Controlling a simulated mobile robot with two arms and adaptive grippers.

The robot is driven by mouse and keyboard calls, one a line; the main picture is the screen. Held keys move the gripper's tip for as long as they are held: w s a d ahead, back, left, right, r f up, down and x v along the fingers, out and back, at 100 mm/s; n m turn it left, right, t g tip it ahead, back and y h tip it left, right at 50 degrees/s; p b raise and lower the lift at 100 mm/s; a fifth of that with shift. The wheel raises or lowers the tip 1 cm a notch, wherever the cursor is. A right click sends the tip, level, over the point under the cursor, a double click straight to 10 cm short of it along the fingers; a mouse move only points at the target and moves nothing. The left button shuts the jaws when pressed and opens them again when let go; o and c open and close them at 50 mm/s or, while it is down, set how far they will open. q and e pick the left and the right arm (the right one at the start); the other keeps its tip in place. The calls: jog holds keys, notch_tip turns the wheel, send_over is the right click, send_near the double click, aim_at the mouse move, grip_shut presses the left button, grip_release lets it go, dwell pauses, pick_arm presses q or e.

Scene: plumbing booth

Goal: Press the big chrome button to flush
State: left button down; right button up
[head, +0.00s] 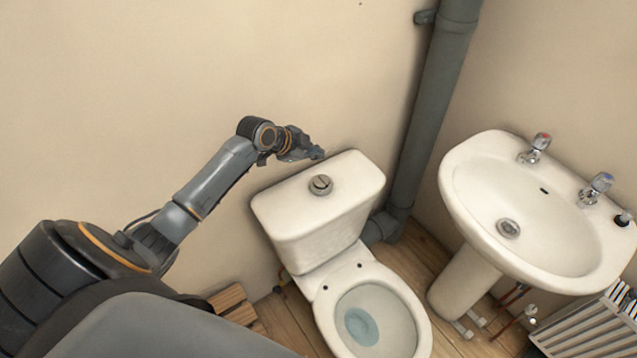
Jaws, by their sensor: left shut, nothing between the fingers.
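The chrome button (321,184) sits on top of the white toilet cistern (355,172), near the middle of its lid. It is round, with a line across it that splits it in two parts. My left gripper (317,154) is shut and empty. It shows just above the button in the picture, near the back edge of the lid. A gap shows between the fingertips and the button in the picture; I cannot tell its height over the lid. My right gripper is not in view.
The open toilet bowl (402,306) lies below the cistern. A grey pipe (433,95) runs down the wall to the right. Wooden pieces (231,300) lie on the floor at left.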

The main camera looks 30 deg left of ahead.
pick_arm(q)
jog(key=b, duration=0.6)
send_over(316, 184)
notch_tip(316, 184, down, 8)
jog(key=shift+r, duration=0.25)
jog(key=shift+f+b, duration=0.45)
jog(key=shift+f, duration=0.15)
jog(key=shift+f, duration=0.4)
